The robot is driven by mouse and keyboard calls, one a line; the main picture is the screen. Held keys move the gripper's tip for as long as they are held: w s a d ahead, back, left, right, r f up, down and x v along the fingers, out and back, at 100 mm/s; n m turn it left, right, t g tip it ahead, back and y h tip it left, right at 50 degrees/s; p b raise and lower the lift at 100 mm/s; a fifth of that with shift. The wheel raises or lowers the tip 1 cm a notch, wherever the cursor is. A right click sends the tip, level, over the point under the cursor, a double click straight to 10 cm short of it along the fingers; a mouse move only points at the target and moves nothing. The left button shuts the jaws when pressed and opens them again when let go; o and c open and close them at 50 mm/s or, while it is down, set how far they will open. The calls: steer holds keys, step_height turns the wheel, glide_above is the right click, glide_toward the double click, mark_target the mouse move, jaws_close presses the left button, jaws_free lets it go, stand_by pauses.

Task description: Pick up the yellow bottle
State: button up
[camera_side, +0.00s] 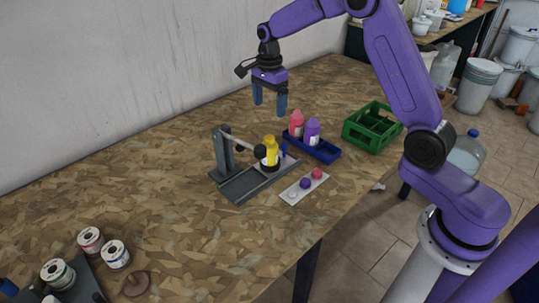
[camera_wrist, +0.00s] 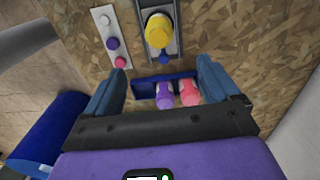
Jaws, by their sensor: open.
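The yellow bottle (camera_side: 271,148) stands upright at the right end of a grey fixture (camera_side: 240,190) on the table, with a dark round part beside it. In the wrist view the yellow bottle (camera_wrist: 159,30) shows from above, near the top centre. My gripper (camera_side: 270,108) is open and empty, raised above the table behind the bottle. In the wrist view its two blue fingers (camera_wrist: 160,80) are wide apart, and the bottle lies beyond them.
A blue tray (camera_side: 325,152) holds a pink bottle (camera_side: 296,122) and a purple bottle (camera_side: 312,130). A white strip (camera_side: 296,194) with coloured caps lies in front. A green crate (camera_side: 350,133) stands right. Spools (camera_side: 90,240) sit front left; the table between is clear.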

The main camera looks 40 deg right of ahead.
mark_target(270, 137)
step_height(270, 137, down, 15)
steer(key=shift+s+f, duration=0.1)
steer(key=shift+f, duration=0.1)
stand_by(0.5)
steer(key=shift+c, duration=0.3)
steer(key=c, duration=1.2)
steer(key=shift+c, duration=0.2)
steer(key=shift+r, duration=0.1)
